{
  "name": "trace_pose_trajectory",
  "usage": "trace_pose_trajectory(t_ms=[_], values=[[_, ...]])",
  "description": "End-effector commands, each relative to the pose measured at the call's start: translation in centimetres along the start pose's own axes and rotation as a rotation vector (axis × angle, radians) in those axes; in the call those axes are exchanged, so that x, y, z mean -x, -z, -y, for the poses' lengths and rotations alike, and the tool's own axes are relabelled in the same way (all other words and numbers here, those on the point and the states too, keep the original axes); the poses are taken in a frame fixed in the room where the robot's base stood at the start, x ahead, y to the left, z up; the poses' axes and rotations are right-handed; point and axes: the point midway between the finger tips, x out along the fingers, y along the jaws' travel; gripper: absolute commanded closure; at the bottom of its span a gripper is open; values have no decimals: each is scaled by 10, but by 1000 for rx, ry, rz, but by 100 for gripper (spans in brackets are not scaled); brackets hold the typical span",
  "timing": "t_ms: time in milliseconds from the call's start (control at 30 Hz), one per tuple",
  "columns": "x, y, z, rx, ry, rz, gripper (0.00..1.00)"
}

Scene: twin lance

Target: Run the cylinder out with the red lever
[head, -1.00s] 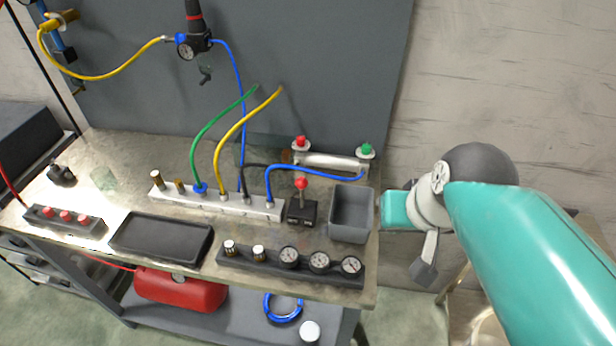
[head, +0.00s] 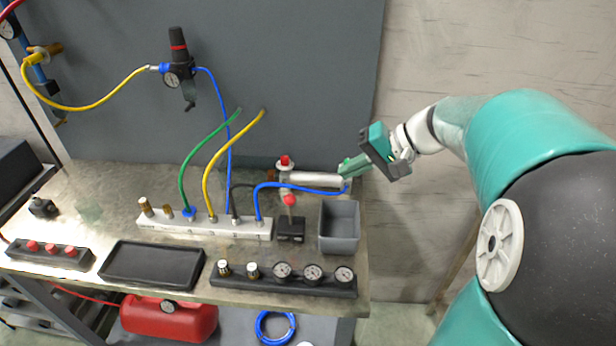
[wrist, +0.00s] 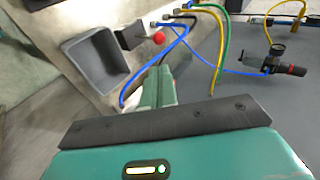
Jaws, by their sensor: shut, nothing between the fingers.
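The red lever is a red ball knob (head: 290,200) on a short stem over a black valve box (head: 290,229); the knob also shows in the wrist view (wrist: 158,38). The silver cylinder (head: 315,179) lies behind it near the back of the bench, with a red fitting (head: 285,161) at its left end. My gripper (head: 348,167) is shut and empty, at the cylinder's right end in the head view, where it hides the green fitting. I cannot tell whether it touches. In the wrist view my green fingers (wrist: 158,88) point towards the bench, below the knob.
A grey bin (head: 339,241) stands right of the valve box. A blue hose (head: 272,186) runs from the manifold (head: 200,224) past the cylinder. Green and yellow hoses arch up to the back panel. A gauge strip (head: 283,283) lies along the front edge.

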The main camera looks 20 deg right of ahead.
Motion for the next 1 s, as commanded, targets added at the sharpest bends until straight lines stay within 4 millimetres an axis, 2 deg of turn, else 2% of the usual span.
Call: trace_pose_trajectory(t_ms=[167, 633, 800, 1000], values=[[-25, -1, -2, -2, -2, 4, 100], [-116, -3, 0, -1, -3, 5, 100], [-134, -3, 1, 1, -2, 4, 100], [-137, -3, 1, 2, -3, 3, 100]])
